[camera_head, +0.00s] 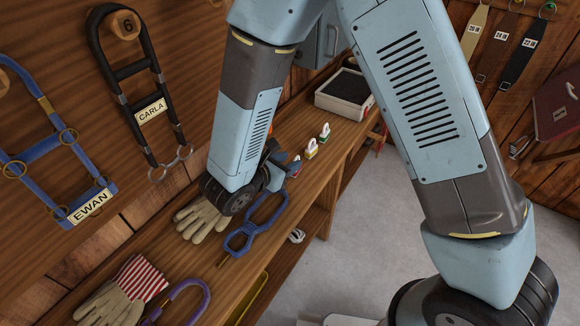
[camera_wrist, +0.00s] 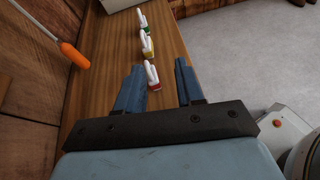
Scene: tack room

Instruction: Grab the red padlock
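Several small padlocks with white upper parts stand in a row on the wooden bench. The red padlock (camera_wrist: 154,86) is the nearest in the wrist view and shows between my gripper's two blue fingers. My gripper (camera_wrist: 160,66) is open, with a gap on both sides of the padlock; no contact shows. The yellow padlock (camera_wrist: 147,50) stands just beyond, also seen in the head view (camera_head: 311,149). The green padlock (camera_wrist: 143,24) is farthest.
A blue halter (camera_head: 240,240) and work gloves (camera_head: 198,219) lie on the bench near my wrist. A white tray (camera_head: 345,97) stands at its far end. An orange-handled tool (camera_wrist: 74,55) shows at left in the wrist view. Open floor lies right of the bench.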

